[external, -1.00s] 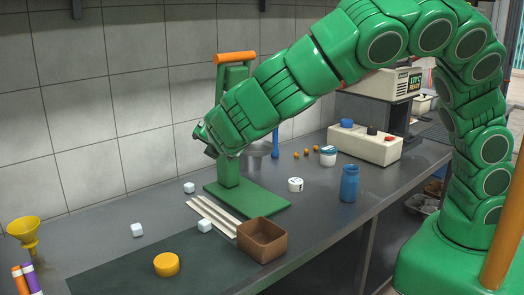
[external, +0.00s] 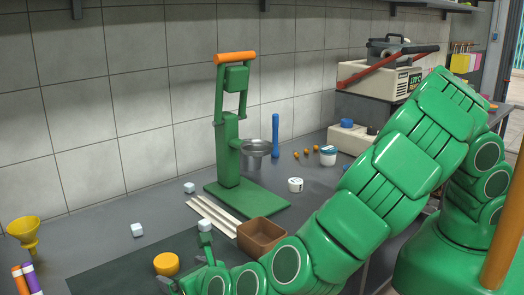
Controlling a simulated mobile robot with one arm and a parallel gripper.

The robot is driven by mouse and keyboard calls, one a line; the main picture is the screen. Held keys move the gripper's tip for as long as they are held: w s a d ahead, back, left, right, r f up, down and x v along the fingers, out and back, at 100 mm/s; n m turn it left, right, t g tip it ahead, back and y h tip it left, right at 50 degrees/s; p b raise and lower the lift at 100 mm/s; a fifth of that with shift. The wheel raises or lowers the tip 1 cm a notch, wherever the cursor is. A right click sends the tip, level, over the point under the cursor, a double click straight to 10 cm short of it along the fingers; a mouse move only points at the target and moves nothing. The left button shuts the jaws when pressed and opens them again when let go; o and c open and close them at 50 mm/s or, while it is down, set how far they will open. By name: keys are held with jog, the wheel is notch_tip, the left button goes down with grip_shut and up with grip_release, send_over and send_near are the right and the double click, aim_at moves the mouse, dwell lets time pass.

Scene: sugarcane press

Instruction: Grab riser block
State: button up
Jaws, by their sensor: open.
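No thing is labelled as the riser block; a short, round yellow-orange block (external: 166,263) on the dark mat (external: 110,268) at the front is the likeliest match. My gripper (external: 188,268) is low over the mat, just right of this block, with its fingers open. One finger rises near a white cube (external: 205,225), and the other is near the picture's bottom edge below the block. I cannot tell whether a finger touches the block. My wrist hides part of the mat.
A brown open box (external: 262,237) stands close to my wrist. The mat's left part is clear.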

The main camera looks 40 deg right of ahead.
aim_at(169, 263)
jog(key=shift+d+r+x, duration=0.1)
jog(key=shift+r+x, duration=0.1)
jog(key=shift+x, duration=1.7)
jog(key=shift+d+r+x, duration=0.1)
jog(key=shift+r+x, duration=0.1)
jog(key=shift+x, duration=1.75)
jog(key=shift+w, duration=0.15)
jog(key=c, duration=1.1)
